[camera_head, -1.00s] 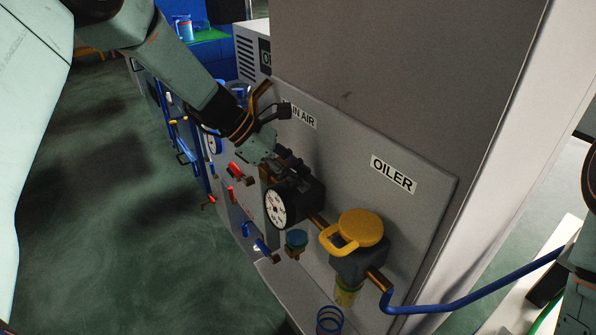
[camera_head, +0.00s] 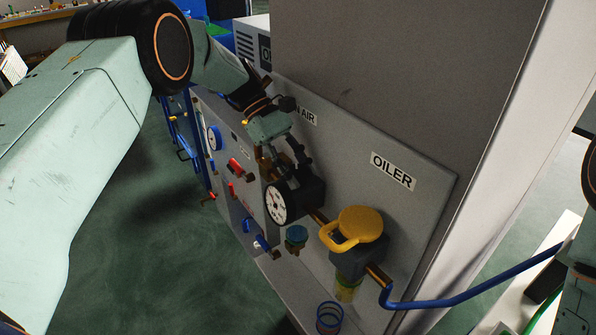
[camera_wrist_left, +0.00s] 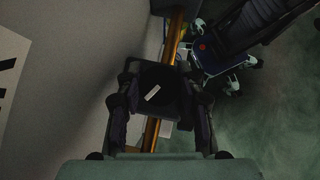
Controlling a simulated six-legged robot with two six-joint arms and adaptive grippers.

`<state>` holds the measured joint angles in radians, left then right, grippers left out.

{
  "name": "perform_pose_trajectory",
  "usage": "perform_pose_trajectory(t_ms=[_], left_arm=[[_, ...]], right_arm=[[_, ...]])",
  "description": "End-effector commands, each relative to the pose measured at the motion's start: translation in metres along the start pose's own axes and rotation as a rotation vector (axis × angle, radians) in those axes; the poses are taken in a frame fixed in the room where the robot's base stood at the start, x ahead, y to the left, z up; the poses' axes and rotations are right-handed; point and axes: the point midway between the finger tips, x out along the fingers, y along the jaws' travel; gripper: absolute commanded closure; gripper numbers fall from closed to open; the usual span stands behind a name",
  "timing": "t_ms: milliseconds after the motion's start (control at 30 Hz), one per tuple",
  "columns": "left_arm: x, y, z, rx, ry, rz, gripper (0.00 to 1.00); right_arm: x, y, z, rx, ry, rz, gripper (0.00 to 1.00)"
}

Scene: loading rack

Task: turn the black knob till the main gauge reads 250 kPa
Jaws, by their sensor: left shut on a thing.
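My left gripper (camera_head: 285,158) reaches down to the main air panel (camera_head: 335,150), just above the round gauge. In the left wrist view its fingers (camera_wrist_left: 160,112) stand on both sides of a black, blocky part with a small white mark, which looks like the black knob (camera_wrist_left: 165,78). They are shut on it. In the head view the fingers largely hide the knob. The main gauge (camera_head: 279,204) has a white dial in a black housing and faces left. Its needle and numbers are too small to read. My right gripper is not in view.
A yellow-topped oiler (camera_head: 359,225) with a blue hose (camera_head: 470,302) stands right of the gauge. A small blue-topped fitting (camera_head: 296,235) sits below it. Red-handled valves (camera_head: 235,165) and a second gauge (camera_head: 214,138) are to the left. Open green floor lies left of the rack.

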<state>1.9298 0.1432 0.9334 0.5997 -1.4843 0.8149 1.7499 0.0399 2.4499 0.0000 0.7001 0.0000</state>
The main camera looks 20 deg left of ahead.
Motion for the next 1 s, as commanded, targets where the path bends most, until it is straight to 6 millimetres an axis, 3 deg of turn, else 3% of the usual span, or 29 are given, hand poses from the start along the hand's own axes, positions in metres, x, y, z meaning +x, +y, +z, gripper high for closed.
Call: perform_pose_trajectory(t_ms=[600, 633, 867, 1000], left_arm=[[-0.0014, 0.0003, -0.0011, 0.030, 0.003, -0.026, 0.94], [-0.0014, 0.0003, -0.0010, 0.030, 0.003, -0.026, 0.60], [-0.0009, 0.0003, -0.0004, 0.030, 0.002, -0.027, 0.41], [-0.0006, 0.0003, -0.0002, 0.030, 0.001, -0.027, 0.39]], right_arm=[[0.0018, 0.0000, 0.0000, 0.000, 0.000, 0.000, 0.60], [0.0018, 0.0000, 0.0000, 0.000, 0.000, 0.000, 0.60], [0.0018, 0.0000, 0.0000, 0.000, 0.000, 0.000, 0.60], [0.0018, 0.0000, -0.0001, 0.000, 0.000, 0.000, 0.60]])
